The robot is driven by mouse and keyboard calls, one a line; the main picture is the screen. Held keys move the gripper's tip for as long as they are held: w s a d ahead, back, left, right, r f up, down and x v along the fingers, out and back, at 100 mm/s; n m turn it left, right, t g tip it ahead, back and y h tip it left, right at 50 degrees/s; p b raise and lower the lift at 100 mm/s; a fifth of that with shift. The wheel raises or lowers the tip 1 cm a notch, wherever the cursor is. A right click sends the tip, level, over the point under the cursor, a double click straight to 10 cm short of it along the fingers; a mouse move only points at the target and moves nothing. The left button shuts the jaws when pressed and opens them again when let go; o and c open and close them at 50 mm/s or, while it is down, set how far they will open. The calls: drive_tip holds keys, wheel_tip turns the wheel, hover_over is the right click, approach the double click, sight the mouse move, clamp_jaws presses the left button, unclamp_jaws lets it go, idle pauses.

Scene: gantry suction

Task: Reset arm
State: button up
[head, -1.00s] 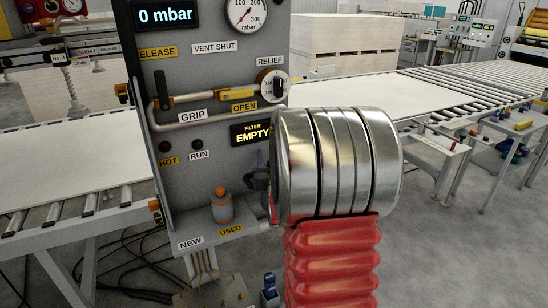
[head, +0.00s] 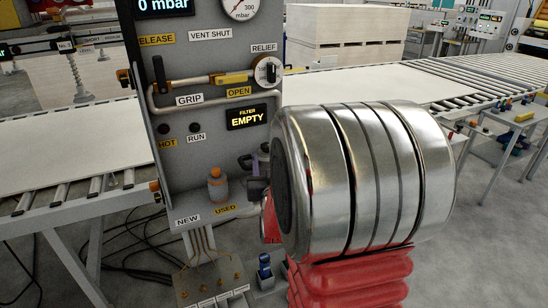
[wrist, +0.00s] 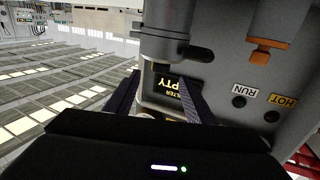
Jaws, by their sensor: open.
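My gripper (wrist: 157,88) shows in the wrist view with its two dark fingers apart and nothing seen between them. Beyond them is the grey control panel (wrist: 225,100), upside down, with its EMPTY filter display (wrist: 178,95). In the head view the grey control panel (head: 215,65) stands left of my large metal arm link, which hides most of my gripper. The filter display (head: 247,116) reads EMPTY there too.
A grey-and-orange bottle (head: 217,186) stands on the panel's lower ledge, between the NEW and USED labels. A handle (head: 218,79) on a pipe crosses the panel. A roller conveyor (head: 75,180) runs at left, another (head: 470,75) at right. Cables (head: 130,240) lie on the floor.

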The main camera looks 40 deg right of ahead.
drive_tip(key=shift+s+a, duration=0.35)
drive_tip(key=shift+s, duration=0.05)
idle(0.4)
